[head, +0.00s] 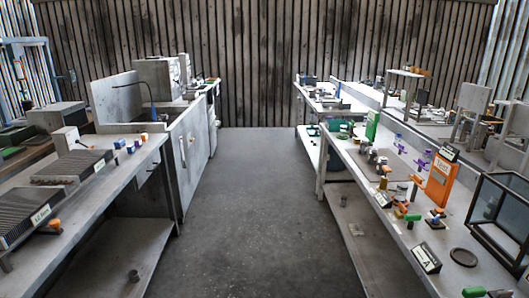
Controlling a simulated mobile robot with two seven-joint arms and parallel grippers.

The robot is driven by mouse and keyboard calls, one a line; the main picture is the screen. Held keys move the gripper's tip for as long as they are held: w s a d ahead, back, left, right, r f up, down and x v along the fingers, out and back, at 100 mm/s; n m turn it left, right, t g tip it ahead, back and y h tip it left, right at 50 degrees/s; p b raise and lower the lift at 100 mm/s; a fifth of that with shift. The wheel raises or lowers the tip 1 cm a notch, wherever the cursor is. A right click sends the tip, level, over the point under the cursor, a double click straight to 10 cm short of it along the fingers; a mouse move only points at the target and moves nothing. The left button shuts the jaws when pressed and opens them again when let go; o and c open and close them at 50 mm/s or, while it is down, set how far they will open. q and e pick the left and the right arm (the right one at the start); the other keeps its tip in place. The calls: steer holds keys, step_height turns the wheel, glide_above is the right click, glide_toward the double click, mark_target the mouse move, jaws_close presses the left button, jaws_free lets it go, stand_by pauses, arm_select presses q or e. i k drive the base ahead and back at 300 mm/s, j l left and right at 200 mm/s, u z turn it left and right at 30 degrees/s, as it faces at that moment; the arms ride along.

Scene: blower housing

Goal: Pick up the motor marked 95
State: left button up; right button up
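No marking that reads 95 can be made out, so I cannot tell which thing is the motor. Several small parts stand on the right bench (391,222), among them orange and green ones (411,216) near an orange board (441,182). Small grey and dark cylindrical parts (373,156) stand farther back on that bench. They are too small to identify. Neither of my grippers is in view.
A clear floor aisle (245,200) runs between the benches. The left bench (100,190) holds dark finned blocks (75,165) and small coloured blocks. On the right bench are a black-framed box (474,222), a dark ring (463,257) and a label stand (426,259).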

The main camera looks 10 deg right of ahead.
mark_target(363, 149)
steer(key=i+u, duration=0.3)
steer(key=i, duration=1.05)
steer(key=i+z, duration=0.2)
steer(key=i, duration=0.2)
steer(key=i+j+z, duration=0.45)
steer(key=i, duration=0.3)
steer(key=i+j+z, duration=0.15)
steer(key=z, duration=0.3)
steer(key=i+j+z, duration=0.3)
steer(key=z, duration=0.2)
steer(key=i+j+z, duration=0.25)
steer(key=z, duration=0.2)
steer(key=i+j+z, duration=0.1)
steer(key=j+z, duration=0.8)
steer(key=j, duration=0.45)
steer(key=i, duration=0.05)
